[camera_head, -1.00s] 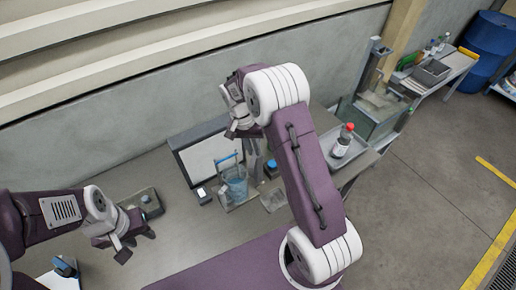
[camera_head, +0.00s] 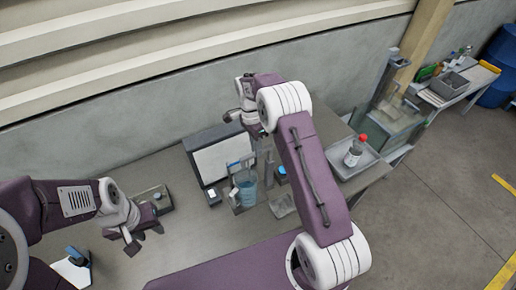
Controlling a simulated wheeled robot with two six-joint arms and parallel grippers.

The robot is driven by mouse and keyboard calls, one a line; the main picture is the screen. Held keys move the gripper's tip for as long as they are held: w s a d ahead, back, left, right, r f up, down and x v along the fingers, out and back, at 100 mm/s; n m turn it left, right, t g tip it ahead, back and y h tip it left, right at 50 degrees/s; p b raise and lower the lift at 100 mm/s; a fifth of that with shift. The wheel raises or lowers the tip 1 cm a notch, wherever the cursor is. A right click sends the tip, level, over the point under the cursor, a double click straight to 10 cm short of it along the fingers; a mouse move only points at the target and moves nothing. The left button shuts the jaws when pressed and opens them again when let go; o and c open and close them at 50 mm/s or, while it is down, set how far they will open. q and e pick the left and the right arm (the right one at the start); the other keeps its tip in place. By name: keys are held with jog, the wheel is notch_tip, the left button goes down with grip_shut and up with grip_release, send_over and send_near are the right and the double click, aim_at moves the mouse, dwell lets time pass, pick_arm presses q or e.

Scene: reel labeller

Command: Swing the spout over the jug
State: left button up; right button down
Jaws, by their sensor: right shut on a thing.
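A translucent blue jug (camera_head: 247,188) stands on the bench beside a white panel. My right gripper (camera_head: 246,125) is above and behind the jug, near the top of a slim grey post (camera_head: 268,168). It is shut on what seems to be the spout, which is mostly hidden by my gripper and arm. I cannot tell whether the spout's end is over the jug. My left gripper (camera_head: 143,238) is low over the bench at the left, apart from the jug, with its fingers spread and nothing between them.
A framed white panel (camera_head: 217,160) stands behind the jug. A grey tray (camera_head: 362,166) with a red-capped bottle (camera_head: 355,152) is at the right. A small dark box (camera_head: 160,199) lies near my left gripper.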

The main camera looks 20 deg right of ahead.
jog(key=shift+w+r+m, duration=0.15)
jog(key=shift+w+m, duration=0.1)
jog(key=shift+m, duration=0.05)
dwell(0.4)
jog(key=c, duration=1.4)
grip_release()
notch_tip(320, 180, up, 9)
jog(key=w+b, duration=0.1)
jog(key=b, duration=0.1)
jog(key=shift+w+a, duration=0.15)
jog(key=shift+w, duration=0.2)
